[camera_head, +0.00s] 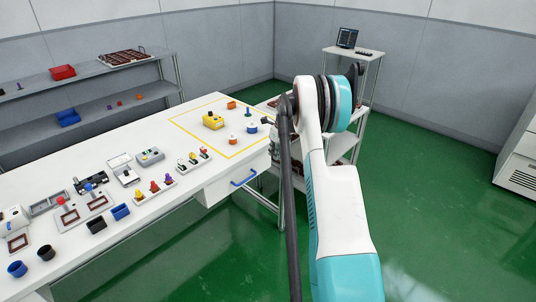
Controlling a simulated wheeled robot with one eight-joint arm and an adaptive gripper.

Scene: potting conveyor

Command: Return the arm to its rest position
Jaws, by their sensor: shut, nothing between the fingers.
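My arm, white and teal, rises from the bottom right of centre in the head view and bends at a large dark-banded joint near the back cart. No object shows in the arm's grasp. The white workbench (160,228) lies to the left of the arm.
The bench holds a yellow device (213,121) inside a yellow outlined area, several small tools and cups, and a blue-handled drawer (236,183). Shelves (95,70) stand behind left. A cart (352,56) with a monitor (347,38) stands behind the arm. Green floor (430,190) is clear on the right.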

